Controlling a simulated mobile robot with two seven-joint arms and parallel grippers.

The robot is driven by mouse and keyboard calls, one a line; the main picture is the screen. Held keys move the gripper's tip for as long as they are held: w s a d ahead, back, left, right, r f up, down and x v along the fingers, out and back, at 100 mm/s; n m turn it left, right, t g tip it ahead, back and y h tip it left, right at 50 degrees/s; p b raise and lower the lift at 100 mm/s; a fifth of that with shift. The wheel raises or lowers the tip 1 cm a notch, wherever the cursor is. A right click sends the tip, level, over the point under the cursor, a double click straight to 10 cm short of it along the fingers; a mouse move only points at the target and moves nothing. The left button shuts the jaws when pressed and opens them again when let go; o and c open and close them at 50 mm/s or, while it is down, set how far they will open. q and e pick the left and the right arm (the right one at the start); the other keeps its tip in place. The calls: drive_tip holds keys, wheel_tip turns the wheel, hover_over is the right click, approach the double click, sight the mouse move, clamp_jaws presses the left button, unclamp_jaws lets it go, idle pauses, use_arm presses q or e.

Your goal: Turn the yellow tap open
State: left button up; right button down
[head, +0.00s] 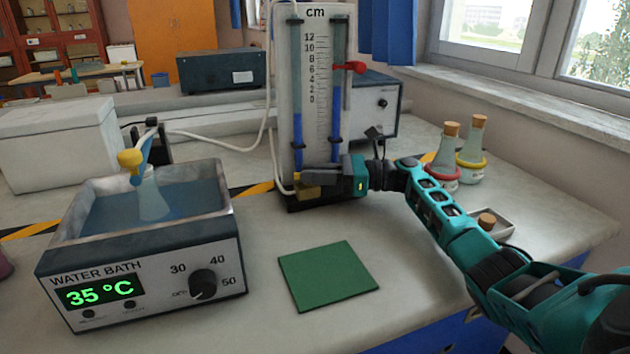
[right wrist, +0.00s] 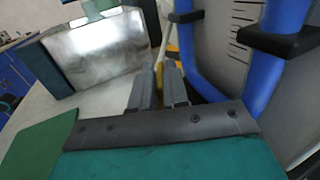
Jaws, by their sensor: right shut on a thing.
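The yellow tap (head: 308,193) is low on the front of the manometer board (head: 285,95), just above its dark base. My right gripper (head: 300,180) reaches in from the right and is shut on the tap, its fingers covering much of it. In the right wrist view, a small yellow part of the tap (right wrist: 172,78) shows between and beyond the two grey fingers (right wrist: 160,82). Which way the tap's handle points is mostly hidden. Blue liquid stands in both tubes. My left gripper is out of view.
A green mat (head: 328,275) lies in front of the board. Corked flasks (head: 446,158) and a small tray (head: 502,225) are right, close to my right arm.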

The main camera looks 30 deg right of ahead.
idle(0.4)
drive_tip(key=c, duration=1.2)
unclamp_jaws()
drive_tip(key=shift+a, duration=0.1)
